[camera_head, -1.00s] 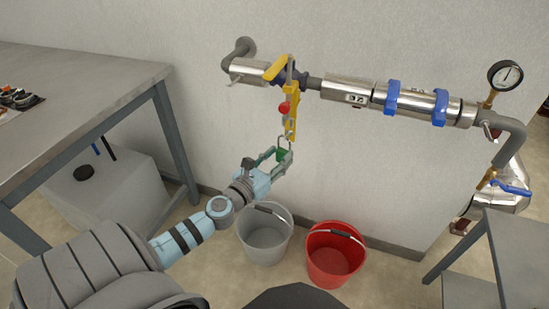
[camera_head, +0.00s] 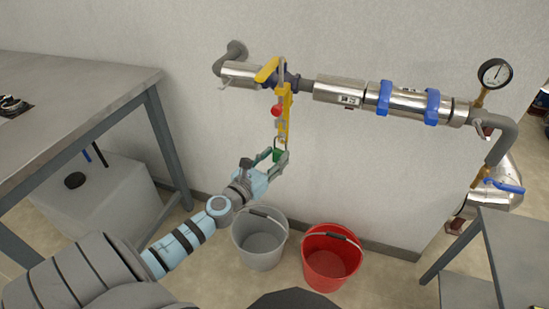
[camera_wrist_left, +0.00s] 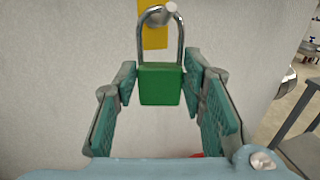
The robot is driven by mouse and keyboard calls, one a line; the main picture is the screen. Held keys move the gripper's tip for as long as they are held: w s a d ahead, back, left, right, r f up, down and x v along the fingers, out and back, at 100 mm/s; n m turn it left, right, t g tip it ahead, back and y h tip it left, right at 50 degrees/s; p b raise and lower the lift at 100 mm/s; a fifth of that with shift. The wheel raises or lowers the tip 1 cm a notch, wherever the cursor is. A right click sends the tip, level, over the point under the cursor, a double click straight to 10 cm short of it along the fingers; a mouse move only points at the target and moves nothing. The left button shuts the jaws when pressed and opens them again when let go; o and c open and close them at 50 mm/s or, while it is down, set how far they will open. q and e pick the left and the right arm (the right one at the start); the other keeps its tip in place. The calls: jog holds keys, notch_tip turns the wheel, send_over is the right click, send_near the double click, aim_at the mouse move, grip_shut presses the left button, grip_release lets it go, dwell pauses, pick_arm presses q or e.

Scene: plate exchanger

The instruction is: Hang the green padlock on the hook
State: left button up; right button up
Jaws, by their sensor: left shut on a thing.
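The green padlock (camera_head: 277,155) has a shiny metal shackle and hangs upright just below the yellow hook piece (camera_head: 284,120) on the pipe. My left gripper (camera_head: 276,158) is shut on the padlock body. In the left wrist view the padlock (camera_wrist_left: 160,86) sits between the teal finger pads of my left gripper (camera_wrist_left: 161,84). The round metal end of the hook (camera_wrist_left: 170,8) shows within the top of the shackle loop, in front of the yellow plate. I cannot tell whether the shackle rests on it. My right gripper is not in view.
A metal pipe (camera_head: 340,90) with blue clamps and a gauge (camera_head: 495,73) runs along the wall. A grey bucket (camera_head: 260,243) and a red bucket (camera_head: 331,262) stand below. A table (camera_head: 80,90) is at left.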

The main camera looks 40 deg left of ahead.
pick_arm(q)
jog(key=o, duration=1.4)
jog(key=shift+s, duration=0.15)
jog(key=s, duration=0.7)
jog(key=s+d, duration=0.1)
jog(key=s, duration=0.3)
jog(key=shift+s, duration=0.35)
